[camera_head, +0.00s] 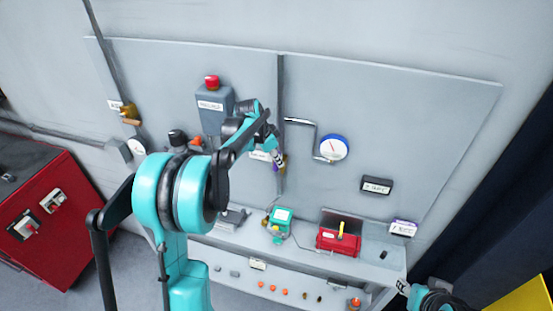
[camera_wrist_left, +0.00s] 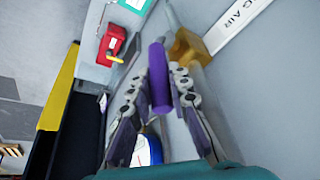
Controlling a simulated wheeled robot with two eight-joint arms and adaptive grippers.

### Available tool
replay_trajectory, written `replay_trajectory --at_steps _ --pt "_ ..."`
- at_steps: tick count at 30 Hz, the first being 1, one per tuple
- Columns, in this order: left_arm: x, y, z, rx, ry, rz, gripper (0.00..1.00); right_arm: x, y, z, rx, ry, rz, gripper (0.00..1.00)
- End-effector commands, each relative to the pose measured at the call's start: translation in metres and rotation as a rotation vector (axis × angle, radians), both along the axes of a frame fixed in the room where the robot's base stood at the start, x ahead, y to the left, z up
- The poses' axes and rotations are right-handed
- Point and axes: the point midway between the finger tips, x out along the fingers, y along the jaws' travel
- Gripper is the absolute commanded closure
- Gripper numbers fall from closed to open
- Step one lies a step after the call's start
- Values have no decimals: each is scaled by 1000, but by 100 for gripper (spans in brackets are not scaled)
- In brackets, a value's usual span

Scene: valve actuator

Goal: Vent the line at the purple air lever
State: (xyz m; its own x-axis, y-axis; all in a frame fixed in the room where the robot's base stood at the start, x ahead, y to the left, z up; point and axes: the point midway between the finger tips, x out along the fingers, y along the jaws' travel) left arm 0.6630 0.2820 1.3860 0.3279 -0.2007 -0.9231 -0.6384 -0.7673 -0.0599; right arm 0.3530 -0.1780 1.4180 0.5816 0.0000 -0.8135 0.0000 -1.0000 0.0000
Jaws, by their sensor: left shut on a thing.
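The purple air lever (camera_wrist_left: 160,78) stands between the two fingers of my left gripper (camera_wrist_left: 159,95) in the left wrist view. The fingers are shut on it, one on each side. Its brass valve body (camera_wrist_left: 190,48) sits just beyond, next to a white label ending in "AIR" (camera_wrist_left: 238,25). In the head view my left gripper (camera_head: 279,156) is at the panel near the vertical pipe, and only a little purple and brass shows there. My right gripper is not clearly seen; only a teal and black part of my right arm shows at the lower right.
A round gauge (camera_head: 333,148) with a blue rim is right of the lever. A grey box with a red button (camera_head: 212,83) is upper left. Below, a shelf carries a green device (camera_head: 280,218) and a red box (camera_head: 338,240) with a yellow handle. A red cabinet (camera_head: 55,220) stands left.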

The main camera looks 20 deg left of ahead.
Motion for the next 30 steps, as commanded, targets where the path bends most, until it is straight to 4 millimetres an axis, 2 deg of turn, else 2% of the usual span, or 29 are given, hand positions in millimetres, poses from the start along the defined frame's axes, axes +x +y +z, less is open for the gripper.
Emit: replay_trajectory --at_steps 8,14,30 --pt "1 -8 -2 81 6 -3 100 0 0 -8 0 0 0 62" --pt "2 -22 -6 224 19 -5 100 0 0 -21 0 0 0 62" --pt "6 -59 -33 730 64 -5 100 0 0 -81 0 0 0 62"
